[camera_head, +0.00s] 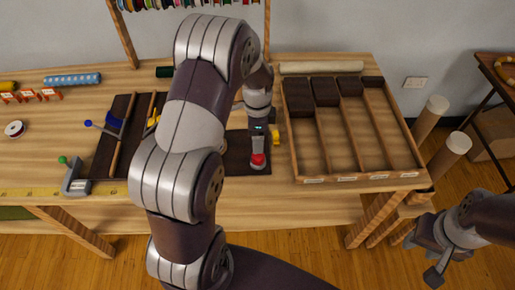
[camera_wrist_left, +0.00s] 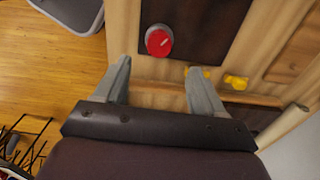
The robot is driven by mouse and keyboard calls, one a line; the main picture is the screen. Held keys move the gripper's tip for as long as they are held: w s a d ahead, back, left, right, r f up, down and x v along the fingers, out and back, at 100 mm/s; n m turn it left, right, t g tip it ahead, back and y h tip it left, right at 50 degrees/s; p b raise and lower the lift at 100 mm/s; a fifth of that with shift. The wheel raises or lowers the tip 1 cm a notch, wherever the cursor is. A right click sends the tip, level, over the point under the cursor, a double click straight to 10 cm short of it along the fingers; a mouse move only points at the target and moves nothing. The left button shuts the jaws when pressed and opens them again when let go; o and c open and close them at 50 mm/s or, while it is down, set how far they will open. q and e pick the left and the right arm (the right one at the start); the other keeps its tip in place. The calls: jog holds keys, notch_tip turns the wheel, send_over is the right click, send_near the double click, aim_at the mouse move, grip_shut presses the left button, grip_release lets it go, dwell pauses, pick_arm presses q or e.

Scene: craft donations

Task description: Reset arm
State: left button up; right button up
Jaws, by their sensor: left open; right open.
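My left gripper (camera_wrist_left: 158,67) is open in the left wrist view, with nothing between its fingers. The red-topped object (camera_head: 258,160) also shows in the head view on the dark mat (camera_head: 235,165). My left arm rises through the middle of the head view and hides much of the workbench; I cannot make out its fingers there. My right gripper (camera_head: 423,259) is open and empty at the lower right of the head view, beyond the bench's front edge.
An open wooden box (camera_head: 360,175) with dark blocks in its compartments stands on the bench's right. A spool (camera_head: 15,129) and blue roll (camera_head: 72,79) lie behind. Cream tubes (camera_head: 455,148) stand right.

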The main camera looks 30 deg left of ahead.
pick_arm(q)
jog(key=shift+r, duration=1.85)
